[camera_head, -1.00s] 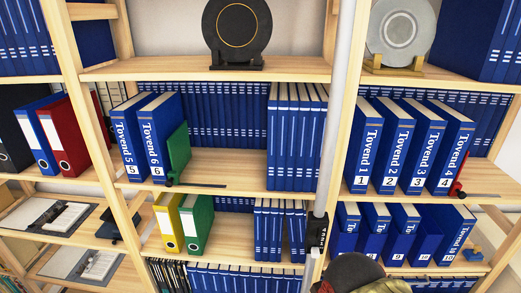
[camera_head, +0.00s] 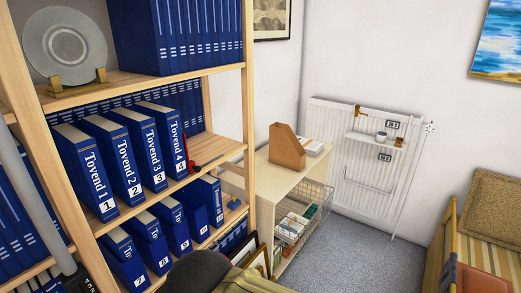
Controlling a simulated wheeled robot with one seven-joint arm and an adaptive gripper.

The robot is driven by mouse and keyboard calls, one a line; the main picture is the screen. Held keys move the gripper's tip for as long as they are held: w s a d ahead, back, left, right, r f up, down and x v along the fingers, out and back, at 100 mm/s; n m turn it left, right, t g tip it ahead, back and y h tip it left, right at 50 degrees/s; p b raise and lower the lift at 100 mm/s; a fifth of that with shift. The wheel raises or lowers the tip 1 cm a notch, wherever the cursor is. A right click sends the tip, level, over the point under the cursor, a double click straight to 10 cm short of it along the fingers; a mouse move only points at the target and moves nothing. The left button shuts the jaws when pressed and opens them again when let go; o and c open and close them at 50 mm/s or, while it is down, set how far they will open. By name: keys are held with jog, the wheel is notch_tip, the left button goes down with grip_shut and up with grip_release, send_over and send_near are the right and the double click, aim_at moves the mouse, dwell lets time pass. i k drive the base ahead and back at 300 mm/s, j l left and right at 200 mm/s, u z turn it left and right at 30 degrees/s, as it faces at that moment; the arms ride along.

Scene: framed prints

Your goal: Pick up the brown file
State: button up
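A brown file (camera_head: 287,147), a magazine-holder shape with a slanted top, stands upright on the light wooden side table (camera_head: 261,172) right of the bookshelf. Nothing touches it from my side. My gripper is not visible in this view. A dark rounded shape at the bottom edge hides part of the lower shelf area.
A bookshelf (camera_head: 247,110) with several blue Tovend binders (camera_head: 129,160) fills the left. A wire basket (camera_head: 304,215) hangs at the table's side. Framed prints (camera_head: 256,262) lean low in front. A white radiator (camera_head: 352,160) is behind; grey carpet (camera_head: 360,245) is clear before the bed (camera_head: 480,255).

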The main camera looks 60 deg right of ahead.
aim_at(285, 151)
jog(key=z, duration=2.05)
jog(key=i+l+u, duration=0.15)
jog(key=i+l, duration=0.2)
jog(key=i+l+u, duration=0.1)
jog(key=i+l, duration=0.25)
jog(key=l, duration=0.2)
jog(key=i+l+u, duration=0.15)
jog(key=i+l, duration=0.2)
jog(key=i+l+u, duration=0.2)
jog(key=i+l, duration=0.3)
jog(key=i+l+u, duration=0.2)
jog(key=i+l, duration=0.25)
jog(key=l, duration=0.15)
